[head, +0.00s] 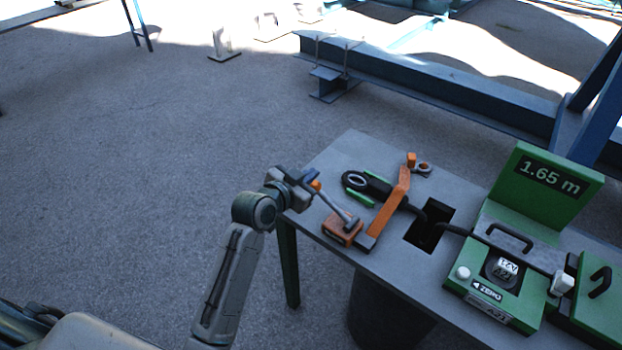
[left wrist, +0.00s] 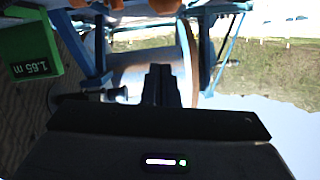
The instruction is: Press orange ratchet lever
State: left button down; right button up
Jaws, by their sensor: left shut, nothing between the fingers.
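The orange ratchet lever seems to be the grey rod with a small orange end (head: 316,184), rising to the left from an orange block (head: 340,230) at the table's near left edge. My left gripper (head: 306,177) is shut and empty beside that orange end; I cannot tell whether they touch. Its closed dark fingers (left wrist: 160,80) show in the left wrist view, with orange parts (left wrist: 165,5) cut off at the top edge. My right gripper is not in view.
A long orange arm (head: 389,205) and a black loop (head: 370,184) lie on the grey table (head: 455,185). A dark square opening (head: 430,225) is right of them. A green meter reading 1.65 m (head: 545,180) stands at the right. Open floor lies left.

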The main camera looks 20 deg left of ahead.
pick_arm(q)
jog(key=f, duration=0.1)
jog(key=w+f, duration=0.1)
jog(key=f, duration=0.1)
jog(key=w+f+p, duration=0.1)
jog(key=shift+a+f, duration=0.1)
jog(key=shift+f, duration=0.2)
jog(key=a+f+n+b, duration=0.1)
jog(key=f, duration=0.1)
jog(key=a+f+n+b, duration=0.1)
jog(key=f+b, duration=0.1)
jog(key=w+a+f+h+b, duration=0.1)
jog(key=f+b, duration=0.1)
jog(key=shift+n, duration=0.4)
